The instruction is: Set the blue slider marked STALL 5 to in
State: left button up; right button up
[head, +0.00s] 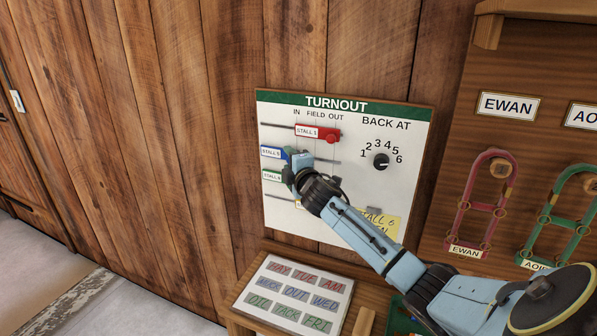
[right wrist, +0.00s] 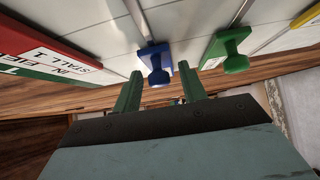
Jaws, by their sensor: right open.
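The blue slider marked STALL 5 (head: 271,152) is at the left end of its track on the white TURNOUT board (head: 285,215), toward the IN side. The track shows bare to its right. My right gripper (head: 294,162) is at the board over the slider's right end, and partly hides it. In the right wrist view, the blue slider's knob (right wrist: 158,75) lies between the tips of my two green fingers (right wrist: 160,82). The fingers are open, with a gap on each side of the knob. My left gripper is not in view.
A red STALL 1 slider (head: 307,131) sits above, its knob toward OUT. A green slider (head: 272,175) sits just below the blue one, its knob (right wrist: 232,64) close to my fingers. A black dial (head: 381,160) and a yellow note (head: 385,222) are at right.

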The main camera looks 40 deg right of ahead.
jog(key=v, duration=1.2)
jog(key=shift+s, duration=0.35)
jog(key=shift+a, duration=0.2)
